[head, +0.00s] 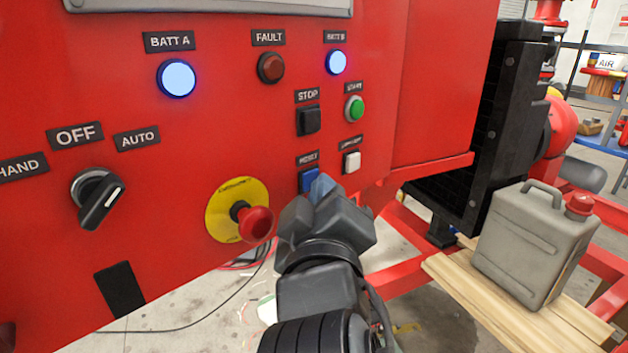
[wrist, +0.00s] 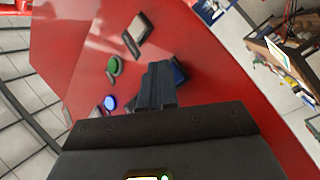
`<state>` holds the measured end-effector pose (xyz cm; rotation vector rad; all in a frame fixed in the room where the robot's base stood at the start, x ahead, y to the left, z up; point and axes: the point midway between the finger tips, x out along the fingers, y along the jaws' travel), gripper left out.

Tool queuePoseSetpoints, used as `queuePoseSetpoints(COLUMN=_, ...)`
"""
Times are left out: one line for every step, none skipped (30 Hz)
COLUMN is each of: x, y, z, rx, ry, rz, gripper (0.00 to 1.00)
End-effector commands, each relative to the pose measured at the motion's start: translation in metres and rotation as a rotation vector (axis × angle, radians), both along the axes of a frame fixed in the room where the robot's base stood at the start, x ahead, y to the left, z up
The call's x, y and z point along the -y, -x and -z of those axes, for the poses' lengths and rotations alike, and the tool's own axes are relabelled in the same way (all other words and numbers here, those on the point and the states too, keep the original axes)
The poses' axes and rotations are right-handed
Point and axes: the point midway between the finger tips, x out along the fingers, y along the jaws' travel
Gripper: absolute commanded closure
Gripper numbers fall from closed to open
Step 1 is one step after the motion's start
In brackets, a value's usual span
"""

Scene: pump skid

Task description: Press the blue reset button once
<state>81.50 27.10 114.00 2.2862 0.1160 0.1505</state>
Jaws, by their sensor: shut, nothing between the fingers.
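The blue reset button (head: 308,180) is a square button on the red panel, under a small dark label. Part of it is hidden behind my gripper (head: 322,186) in the head view. My gripper is shut and empty, with its tips right at the button. In the wrist view, the closed fingers (wrist: 157,72) point at the panel, and a blue edge of the button (wrist: 180,72) shows just to their right. I cannot tell whether the tips touch the button or whether it is pushed in.
A red emergency stop (head: 257,224) sticks out at left. A grey jerrycan (head: 530,245) stands on planks at right.

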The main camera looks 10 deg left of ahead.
Motion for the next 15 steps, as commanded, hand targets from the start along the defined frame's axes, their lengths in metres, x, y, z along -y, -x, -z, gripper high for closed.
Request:
queuePoseSetpoints(x=0.000, y=0.000, z=0.000, rx=0.000, ry=0.000, rz=-0.001, gripper=1.00)
queuePoseSetpoints(x=0.000, y=0.000, z=0.000, rx=0.000, ry=0.000, rz=-0.001, gripper=1.00)
queuePoseSetpoints(x=0.000, y=0.000, z=0.000, rx=0.000, ry=0.000, rz=-0.001, gripper=1.00)
queuePoseSetpoints(x=0.000, y=0.000, z=0.000, rx=0.000, ry=0.000, rz=-0.001, gripper=1.00)
queuePoseSetpoints(x=0.000, y=0.001, z=0.000, rx=0.000, ry=0.000, rz=-0.001, gripper=1.00)
queuePoseSetpoints(x=0.000, y=0.001, z=0.000, rx=0.000, ry=0.000, rz=-0.001, gripper=1.00)
queuePoseSetpoints(x=0.001, y=0.001, z=0.000, rx=0.000, ry=0.000, rz=-0.001, gripper=1.00)
queuePoseSetpoints(x=0.002, y=0.002, z=-0.001, rx=0.000, ry=0.000, rz=-0.001, gripper=1.00)
queuePoseSetpoints(x=0.003, y=0.003, z=-0.001, rx=0.001, ry=-0.001, rz=-0.002, gripper=1.00)
queuePoseSetpoints(x=0.004, y=0.004, z=-0.001, rx=0.001, ry=-0.001, rz=-0.002, gripper=1.00)
queuePoseSetpoints(x=0.005, y=0.005, z=-0.001, rx=0.000, ry=-0.001, rz=-0.001, gripper=1.00)
queuePoseSetpoints(x=0.007, y=0.006, z=-0.001, rx=0.000, ry=0.000, rz=-0.001, gripper=1.00)
queuePoseSetpoints(x=0.008, y=0.007, z=0.000, rx=-0.001, ry=0.000, rz=-0.001, gripper=1.00)
queuePoseSetpoints(x=0.010, y=0.007, z=0.000, rx=-0.001, ry=0.000, rz=-0.001, gripper=1.00)
queuePoseSetpoints(x=0.012, y=0.009, z=0.000, rx=-0.001, ry=0.000, rz=-0.001, gripper=1.00)
